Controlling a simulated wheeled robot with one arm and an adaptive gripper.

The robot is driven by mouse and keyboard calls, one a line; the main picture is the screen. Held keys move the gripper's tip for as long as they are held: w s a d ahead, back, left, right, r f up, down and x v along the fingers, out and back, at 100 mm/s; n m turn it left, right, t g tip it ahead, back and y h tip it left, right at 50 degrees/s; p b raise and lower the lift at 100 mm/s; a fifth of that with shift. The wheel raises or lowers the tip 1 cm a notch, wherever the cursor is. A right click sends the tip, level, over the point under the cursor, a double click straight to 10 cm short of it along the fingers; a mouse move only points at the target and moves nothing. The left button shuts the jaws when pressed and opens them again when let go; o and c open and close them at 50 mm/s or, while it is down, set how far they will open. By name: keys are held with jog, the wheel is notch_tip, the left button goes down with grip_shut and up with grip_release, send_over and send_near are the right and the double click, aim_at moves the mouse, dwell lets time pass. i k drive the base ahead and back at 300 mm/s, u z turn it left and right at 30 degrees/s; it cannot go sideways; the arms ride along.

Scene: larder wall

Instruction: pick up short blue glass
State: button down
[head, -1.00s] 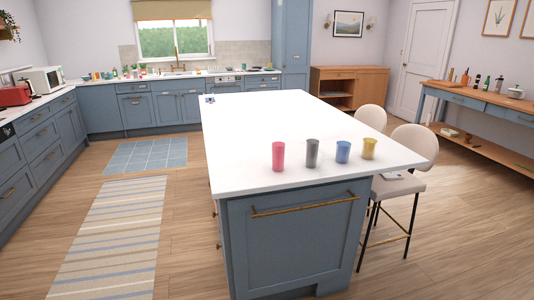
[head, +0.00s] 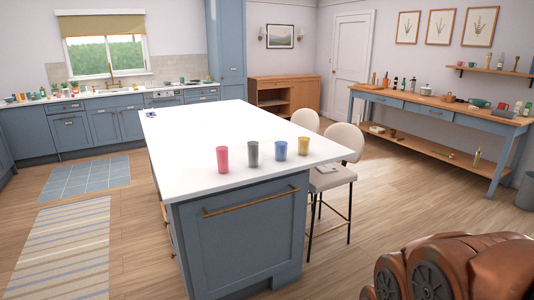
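The short blue glass (head: 281,150) stands upright on the white top of the kitchen island (head: 190,130), near its front right end. It is in a row of similar glasses, between a grey glass (head: 253,154) on its left and a yellow glass (head: 303,147) on its right. A taller pink glass (head: 222,159) stands at the left end of the row. Part of my own arm shows at the bottom right, well apart from the glasses. My gripper's fingers cannot be made out in the head view.
Two pale stools (head: 336,175) stand along the island's right side. A blue side table (head: 440,105) with jars and bowls lines the right wall. A striped rug (head: 62,245) lies left of the island. Wooden floor (head: 345,262) is open in front and to the right.

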aim_at(280, 147)
jog(key=u, duration=0.45)
jog(key=i, duration=2.25)
jog(key=z, duration=0.1)
